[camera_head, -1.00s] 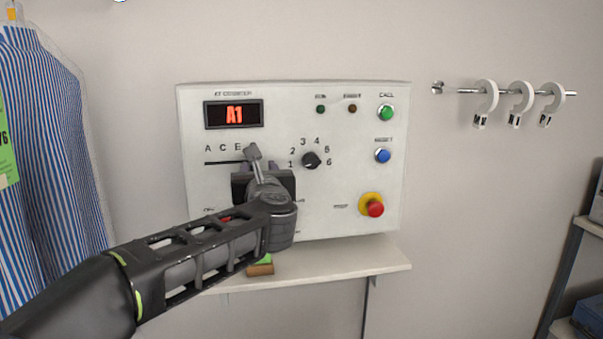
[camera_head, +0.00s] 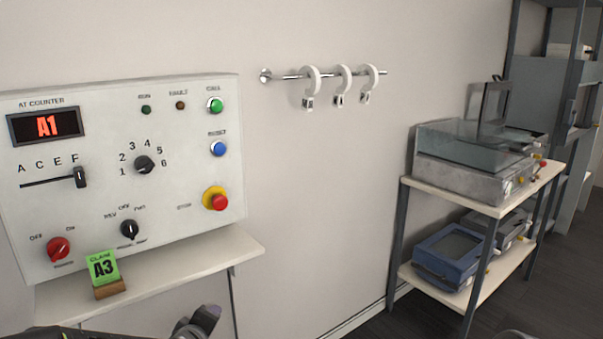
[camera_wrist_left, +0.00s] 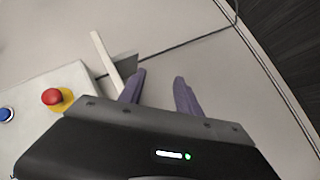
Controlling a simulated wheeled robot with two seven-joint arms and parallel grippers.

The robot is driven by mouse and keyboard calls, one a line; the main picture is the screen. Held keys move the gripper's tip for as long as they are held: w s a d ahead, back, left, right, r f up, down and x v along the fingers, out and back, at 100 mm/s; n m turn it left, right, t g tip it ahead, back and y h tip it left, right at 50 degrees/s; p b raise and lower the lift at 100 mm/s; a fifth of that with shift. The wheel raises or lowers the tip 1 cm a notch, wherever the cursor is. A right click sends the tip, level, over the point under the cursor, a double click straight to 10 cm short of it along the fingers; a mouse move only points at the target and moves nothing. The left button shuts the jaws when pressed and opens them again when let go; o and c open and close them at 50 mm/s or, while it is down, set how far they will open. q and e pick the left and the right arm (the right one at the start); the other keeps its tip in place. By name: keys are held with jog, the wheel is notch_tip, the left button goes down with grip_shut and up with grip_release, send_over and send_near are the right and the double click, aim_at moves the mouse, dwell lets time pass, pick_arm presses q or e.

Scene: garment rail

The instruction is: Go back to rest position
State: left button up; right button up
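My left gripper (camera_wrist_left: 160,77) shows in the left wrist view with its two purple-grey fingers apart and nothing between them. In the head view only a piece of it (camera_head: 201,322) shows at the bottom edge, below the shelf and clear of the control panel. The white control panel (camera_head: 190,120) hangs on the wall at the left, its display (camera_head: 46,126) reading A1. Its slider knob (camera_head: 80,177) stands under the letter F. My right gripper is not in view.
A narrow shelf (camera_head: 190,262) under the panel holds a green claim card (camera_head: 102,267) marked A3. A rail (camera_head: 290,77) with three white hooks is on the wall. A shelving rack (camera_head: 403,230) with devices stands at the right. The wall between is clear.

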pick_arm(q)
jog(key=s+d+f+m+g+h, duration=0.1)
jog(key=s+d+f+m+g, duration=0.1)
jog(key=s+d+f+m, duration=0.3)
jog(key=s+d+f+g+h, duration=0.1)
jog(key=s+f, duration=0.1)
jog(key=f, duration=0.5)
jog(key=s+d+f+m+g+p, duration=0.1)
jog(key=s+d+f+m+g, duration=0.1)
jog(key=s+f, duration=0.3)
jog(key=s+d+f+m+g+h+p, duration=0.1)
jog(key=s+d+f+g, duration=0.2)
jog(key=s, duration=1.1)
jog(key=s+d+f+m+g+h+p, duration=0.1)
jog(key=s+d+f+m+g, duration=0.1)
jog(key=s+f, duration=0.6)
jog(key=shift+s+d+m+g+p, duration=0.35)
jog(key=shift+s+d+g, duration=0.2)
jog(key=shift+s+g, duration=0.3)
